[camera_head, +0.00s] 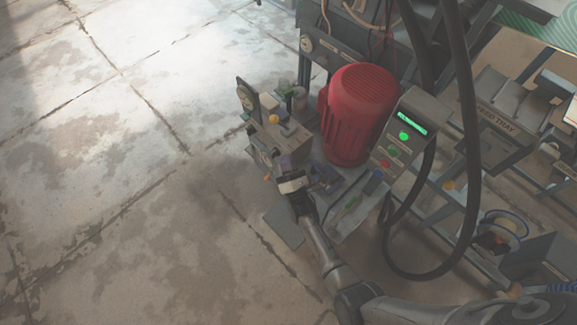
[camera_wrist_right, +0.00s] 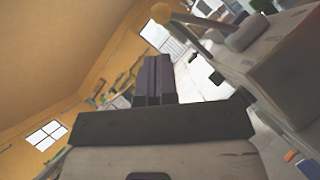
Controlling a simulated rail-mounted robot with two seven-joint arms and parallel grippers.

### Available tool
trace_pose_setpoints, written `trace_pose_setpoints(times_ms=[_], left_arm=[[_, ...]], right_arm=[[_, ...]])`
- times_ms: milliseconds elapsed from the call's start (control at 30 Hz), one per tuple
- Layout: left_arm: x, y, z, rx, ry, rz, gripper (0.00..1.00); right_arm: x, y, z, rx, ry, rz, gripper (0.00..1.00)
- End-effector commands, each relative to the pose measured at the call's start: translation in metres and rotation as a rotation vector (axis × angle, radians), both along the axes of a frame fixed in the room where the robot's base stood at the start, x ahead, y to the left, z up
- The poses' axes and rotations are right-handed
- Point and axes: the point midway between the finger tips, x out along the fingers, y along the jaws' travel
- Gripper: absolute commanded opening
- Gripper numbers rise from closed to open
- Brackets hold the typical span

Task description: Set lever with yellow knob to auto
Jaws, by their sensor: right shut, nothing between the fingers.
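The yellow knob (camera_head: 273,119) sits by the beige valve block (camera_head: 290,138), left of the red motor, in the head view. In the right wrist view the yellow knob (camera_wrist_right: 160,12) is at the top, on the end of a lever rod (camera_wrist_right: 182,18) that runs right to a pale block (camera_wrist_right: 270,65). My right gripper (camera_head: 284,160) is just below the block in the head view. Its purple fingers (camera_wrist_right: 158,75) are shut and empty, apart from the knob. The lever's position label cannot be read. My left gripper is not in view.
A red motor (camera_head: 358,112) stands right of the block, with a control panel (camera_head: 402,135) showing green lights beside it. Thick black hoses (camera_head: 466,130) hang at the right, near a feed tray (camera_head: 495,120). The concrete floor (camera_head: 100,200) at the left is clear.

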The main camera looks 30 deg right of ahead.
Motion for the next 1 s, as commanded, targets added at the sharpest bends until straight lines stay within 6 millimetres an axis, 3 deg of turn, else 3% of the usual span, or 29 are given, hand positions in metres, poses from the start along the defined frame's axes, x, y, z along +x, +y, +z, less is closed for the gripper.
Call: trace_pose_setpoints(times_ms=[200, 500, 1000], left_arm=[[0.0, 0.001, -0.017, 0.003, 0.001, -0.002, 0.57], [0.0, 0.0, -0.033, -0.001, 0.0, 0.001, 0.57], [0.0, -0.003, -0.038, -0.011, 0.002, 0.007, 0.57]], right_arm=[[0.038, -0.005, 0.016, -0.001, -0.003, 0.001, 0.0], [0.074, -0.01, 0.034, 0.0, -0.001, 0.001, 0.0], [0.087, -0.012, 0.043, 0.001, 0.001, 0.0, 0.0]])
